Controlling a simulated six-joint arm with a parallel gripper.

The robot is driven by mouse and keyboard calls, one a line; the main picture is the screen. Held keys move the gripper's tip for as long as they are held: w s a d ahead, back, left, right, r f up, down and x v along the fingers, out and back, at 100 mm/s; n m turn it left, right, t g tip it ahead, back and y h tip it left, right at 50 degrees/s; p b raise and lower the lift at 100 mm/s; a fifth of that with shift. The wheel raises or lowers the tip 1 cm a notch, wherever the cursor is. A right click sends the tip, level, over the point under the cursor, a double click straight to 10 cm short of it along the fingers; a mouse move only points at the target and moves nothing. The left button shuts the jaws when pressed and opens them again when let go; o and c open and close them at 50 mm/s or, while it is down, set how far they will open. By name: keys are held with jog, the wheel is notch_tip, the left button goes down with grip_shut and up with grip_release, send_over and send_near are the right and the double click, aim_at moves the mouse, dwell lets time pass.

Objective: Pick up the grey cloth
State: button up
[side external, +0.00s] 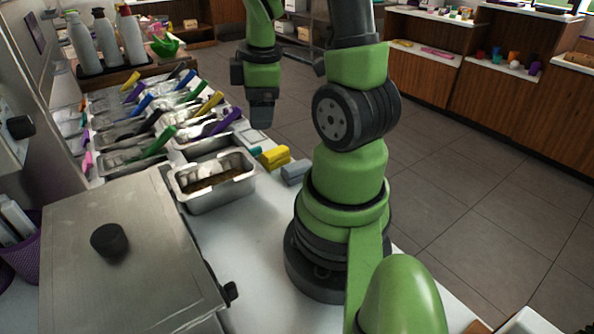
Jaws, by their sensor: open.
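The grey cloth (294,171) lies folded on the white counter, between the yellow cloth and my arm's base. My gripper (261,118) hangs in the air, pointing down, above and to the left of the grey cloth in the side view. It is open, with nothing seen between its fingers, and it is apart from the cloth.
A yellow cloth (274,157) lies just left of the grey one, with a small teal item (255,151) beyond it. A metal pan (222,203) and several topping tubs with coloured handles stand to the left. The front counter (250,250) is clear.

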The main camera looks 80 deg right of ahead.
aim_at(295, 165)
jog(key=s+d+f+n, duration=0.1)
jog(key=f, duration=0.1)
jog(key=s+d+f+n+g, duration=0.1)
jog(key=s+f, duration=0.1)
jog(key=s+d+f+n+y, duration=0.1)
jog(key=s+f, duration=0.1)
jog(key=f, duration=0.1)
jog(key=shift+s+d+g, duration=0.1)
jog(key=shift+d+g, duration=0.2)
jog(key=shift+d, duration=0.05)
jog(key=shift+s+f+n, duration=0.1)
jog(key=shift+f+n, duration=0.2)
notch_tip(295, 165, down, 4)
jog(key=shift+f, duration=0.1)
jog(key=shift+s+d+f, duration=0.1)
jog(key=shift+d+f, duration=0.05)
jog(key=shift+f, duration=0.7)
jog(key=shift+w+d+f, duration=0.1)
jog(key=shift+d+f, duration=0.1)
jog(key=shift+f, duration=0.7)
jog(key=shift+s+d+f, duration=0.1)
jog(key=shift+d+f, duration=0.05)
jog(key=shift+f, duration=0.7)
jog(key=c, duration=1)
jog(key=shift+r, duration=0.1)
notch_tip(295, 165, up, 10)
jog(key=shift+f, duration=0.1)
